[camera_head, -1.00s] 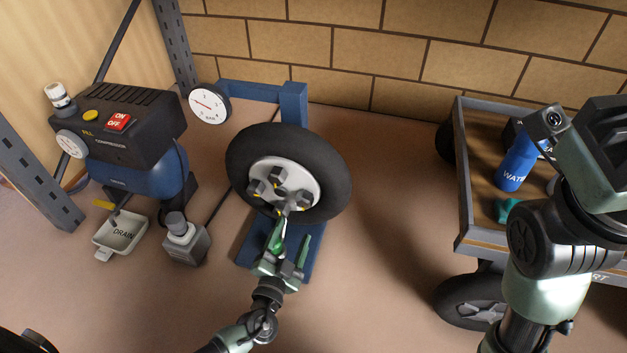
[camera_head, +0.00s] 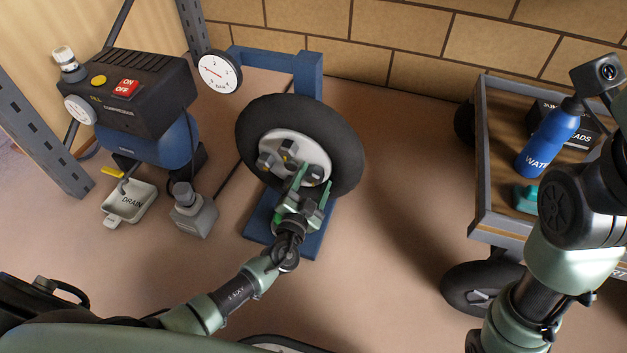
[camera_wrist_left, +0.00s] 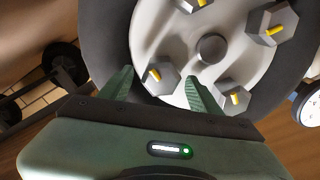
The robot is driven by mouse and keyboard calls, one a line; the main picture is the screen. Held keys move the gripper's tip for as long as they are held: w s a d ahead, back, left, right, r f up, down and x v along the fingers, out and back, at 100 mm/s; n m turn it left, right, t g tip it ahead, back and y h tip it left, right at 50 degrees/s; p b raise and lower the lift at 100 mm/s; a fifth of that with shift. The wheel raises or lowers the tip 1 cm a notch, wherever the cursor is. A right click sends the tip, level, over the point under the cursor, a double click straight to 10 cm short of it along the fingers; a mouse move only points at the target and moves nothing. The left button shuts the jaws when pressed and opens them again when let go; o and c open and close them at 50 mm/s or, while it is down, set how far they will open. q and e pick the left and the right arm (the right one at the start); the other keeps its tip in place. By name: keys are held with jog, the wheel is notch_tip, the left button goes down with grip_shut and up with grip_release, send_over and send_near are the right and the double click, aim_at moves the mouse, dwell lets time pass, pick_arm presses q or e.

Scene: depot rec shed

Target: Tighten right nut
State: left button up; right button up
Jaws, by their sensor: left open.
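The wheel (camera_head: 345,140) has a black tyre and a pale hub (camera_head: 310,150) carrying several grey hex nuts. The right nut (camera_head: 313,173) is at the hub's right side, partly hidden by my left gripper (camera_head: 314,176). In the left wrist view a hex nut with a yellow mark (camera_wrist_left: 160,78), apparently the right nut, lies between the open fingertips of my left gripper (camera_wrist_left: 161,74). I cannot tell whether the fingers touch it. Another marked nut (camera_wrist_left: 235,97) lies just outside one finger. My right arm is at the right edge, its fingers out of view.
The wheel is on a blue stand (camera_head: 308,75) beside a round gauge (camera_head: 220,73). A compressor (camera_head: 150,85), a drain tray (camera_head: 128,203) and a grey bottle (camera_head: 194,213) are at left. A cart (camera_head: 483,165) with a blue water bottle (camera_head: 548,143) stands at right.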

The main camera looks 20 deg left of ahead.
pick_arm(q)
jog(key=c, duration=1.4)
jog(key=shift+o, duration=0.2)
